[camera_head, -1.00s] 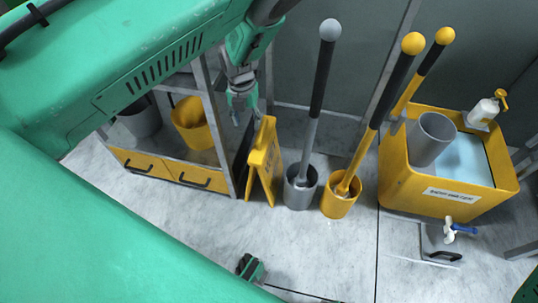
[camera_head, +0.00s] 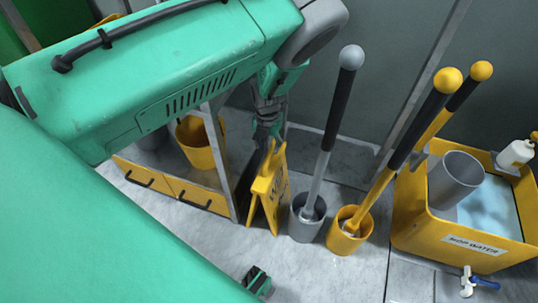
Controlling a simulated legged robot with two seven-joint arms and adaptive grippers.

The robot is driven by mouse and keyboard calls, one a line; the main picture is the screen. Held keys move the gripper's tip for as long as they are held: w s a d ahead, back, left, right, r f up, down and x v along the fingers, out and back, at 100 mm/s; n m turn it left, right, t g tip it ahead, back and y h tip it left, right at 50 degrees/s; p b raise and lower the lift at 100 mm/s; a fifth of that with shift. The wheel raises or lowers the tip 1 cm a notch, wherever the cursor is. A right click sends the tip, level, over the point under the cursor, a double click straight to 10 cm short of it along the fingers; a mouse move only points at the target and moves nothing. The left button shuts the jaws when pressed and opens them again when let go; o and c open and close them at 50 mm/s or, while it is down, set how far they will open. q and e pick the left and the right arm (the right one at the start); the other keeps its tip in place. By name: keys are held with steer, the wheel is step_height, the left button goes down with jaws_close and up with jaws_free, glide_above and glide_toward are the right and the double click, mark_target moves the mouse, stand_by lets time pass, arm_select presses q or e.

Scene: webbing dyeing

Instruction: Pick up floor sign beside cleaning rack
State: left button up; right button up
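The yellow floor sign (camera_head: 269,190) stands upright on the floor, folded like an A-frame, right of the cleaning rack (camera_head: 232,190). My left gripper (camera_head: 270,138) comes down from above and is at the top edge of the sign. Its fingers are dark and small here, partly hidden by the sign's top, so I cannot tell whether they are open or closed on it. My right gripper is not clearly visible; a small green and black part (camera_head: 257,281) at the bottom centre is probably mine.
A grey bucket (camera_head: 306,226) and a yellow bucket (camera_head: 345,238) with long-handled tools stand close right of the sign. A yellow mop water tub (camera_head: 430,235) is farther right. The rack holds a yellow bin (camera_head: 199,147).

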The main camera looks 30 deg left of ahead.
mark_target(270, 153)
arm_select(q)
steer(key=shift+d+f, duration=0.2)
steer(key=f+b, duration=0.2)
steer(key=f, duration=0.2)
steer(key=shift+d+f+b, duration=0.25)
steer(key=shift+d+b, duration=0.15)
steer(key=shift+a+f, duration=0.1)
steer(key=shift+a, duration=0.15)
steer(key=c, duration=0.7)
jaws_close()
